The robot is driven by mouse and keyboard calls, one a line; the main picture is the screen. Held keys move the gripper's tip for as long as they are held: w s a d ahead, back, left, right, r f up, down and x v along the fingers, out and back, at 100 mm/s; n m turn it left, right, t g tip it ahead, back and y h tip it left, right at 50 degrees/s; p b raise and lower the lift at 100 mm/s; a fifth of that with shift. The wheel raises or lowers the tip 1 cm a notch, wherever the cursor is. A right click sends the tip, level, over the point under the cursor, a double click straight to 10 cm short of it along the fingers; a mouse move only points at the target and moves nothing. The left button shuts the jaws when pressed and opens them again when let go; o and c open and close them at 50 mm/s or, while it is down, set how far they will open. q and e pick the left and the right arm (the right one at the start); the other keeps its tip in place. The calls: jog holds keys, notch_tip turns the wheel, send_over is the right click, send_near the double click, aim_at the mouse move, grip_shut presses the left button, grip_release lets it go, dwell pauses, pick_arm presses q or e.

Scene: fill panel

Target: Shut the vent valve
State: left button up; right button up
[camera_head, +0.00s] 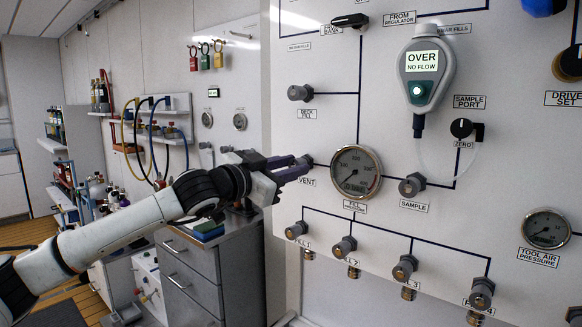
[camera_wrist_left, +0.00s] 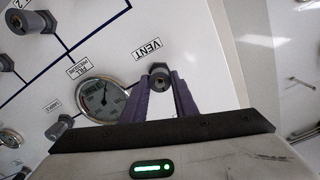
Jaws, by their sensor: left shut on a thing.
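The vent valve (camera_wrist_left: 159,72) is a small grey knob beside the VENT label on the white panel. In the left wrist view it sits between the two purple fingers of my left gripper (camera_wrist_left: 160,84), which is shut on it. In the head view my left gripper (camera_head: 302,165) reaches in from the left to the panel. Its fingertips cover most of the vent valve, just above and left of the VENT label (camera_head: 307,181). How far the valve is turned cannot be told. My right gripper is in neither view.
The fill gauge (camera_head: 356,172) is just right of my gripper. The sample valve (camera_head: 411,186) and a row of fill valves (camera_head: 344,247) lie to the right and below. A handheld meter (camera_head: 425,66) reads "OVER NO FLOW". A grey drawer cabinet (camera_head: 190,285) stands below my left arm.

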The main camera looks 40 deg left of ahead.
pick_arm(q)
jog(key=o, duration=1)
jog(key=shift+s+a+b, duration=0.2)
jog(key=shift+s+b, duration=0.95)
jog(key=shift+s, duration=1.45)
jog(key=shift+s+a+b, duration=0.15)
jog(key=shift+s+b, duration=0.95)
jog(key=shift+s, duration=1.45)
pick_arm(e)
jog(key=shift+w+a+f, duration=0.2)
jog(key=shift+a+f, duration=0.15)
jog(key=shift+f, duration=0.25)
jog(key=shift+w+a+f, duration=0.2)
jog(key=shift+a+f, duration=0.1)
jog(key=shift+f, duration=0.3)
